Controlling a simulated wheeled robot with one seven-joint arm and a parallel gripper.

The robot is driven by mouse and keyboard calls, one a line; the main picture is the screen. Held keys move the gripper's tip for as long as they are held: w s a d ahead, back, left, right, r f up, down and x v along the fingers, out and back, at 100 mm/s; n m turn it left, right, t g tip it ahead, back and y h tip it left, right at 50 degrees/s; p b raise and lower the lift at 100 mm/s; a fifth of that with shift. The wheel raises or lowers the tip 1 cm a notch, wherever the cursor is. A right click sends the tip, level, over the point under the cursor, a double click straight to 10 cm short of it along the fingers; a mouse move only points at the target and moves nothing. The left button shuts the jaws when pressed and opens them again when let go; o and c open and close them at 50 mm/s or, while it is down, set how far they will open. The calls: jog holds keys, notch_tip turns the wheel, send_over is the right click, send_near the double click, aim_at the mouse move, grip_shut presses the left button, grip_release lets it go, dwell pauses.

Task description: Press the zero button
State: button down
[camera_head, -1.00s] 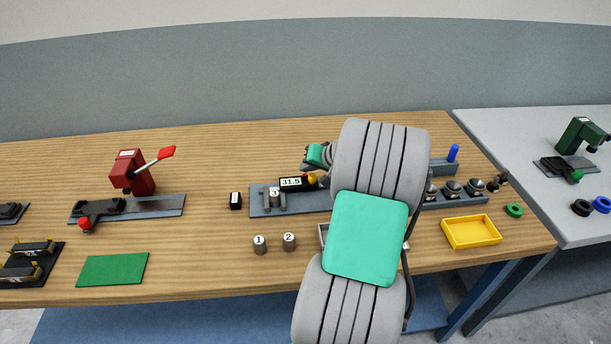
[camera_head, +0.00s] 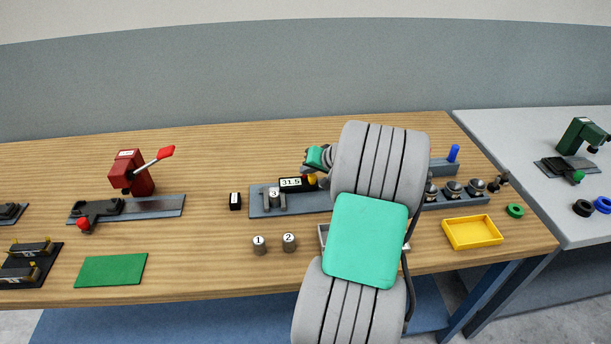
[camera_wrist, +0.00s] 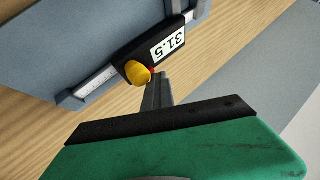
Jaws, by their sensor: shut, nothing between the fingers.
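A black digital gauge with a white display (camera_head: 291,183) reading 31.5 stands on a blue-grey base (camera_head: 263,207). In the wrist view the display (camera_wrist: 168,47) appears rotated, with a yellow knob (camera_wrist: 138,73) beside it. A small red spot, perhaps a button (camera_wrist: 152,69), shows between the knob and my fingertips. My gripper (camera_wrist: 158,77) is shut and empty, its tips right at this red spot. I cannot tell whether they touch it. In the head view my arm hides most of the gripper; the yellow knob (camera_head: 312,180) shows left of the arm.
Cylinder 3 (camera_head: 274,197) sits at the gauge's jaws. Cylinders 1 (camera_head: 260,246) and 2 (camera_head: 289,243) stand in front. A yellow tray (camera_head: 472,232) and green ring (camera_head: 515,211) lie right. A red-levered device (camera_head: 133,173) and green mat (camera_head: 112,270) are left.

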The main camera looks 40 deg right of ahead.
jog(key=shift+s+a+f, duration=0.15)
jog(key=shift+f, duration=0.3)
jog(key=shift+s+a+f, duration=0.1)
jog(key=shift+f, duration=0.3)
jog(key=shift+r, duration=0.1)
jog(key=shift+w+r, duration=0.1)
jog(key=shift+r, duration=0.6)
jog(key=shift+d+r, duration=0.1)
jog(key=shift+w+r+p, duration=0.1)
jog(key=shift+r+p, duration=0.35)
jog(key=shift+p, duration=0.05)
jog(key=shift+r+p, duration=1.4)
jog(key=shift+r, duration=0.95)
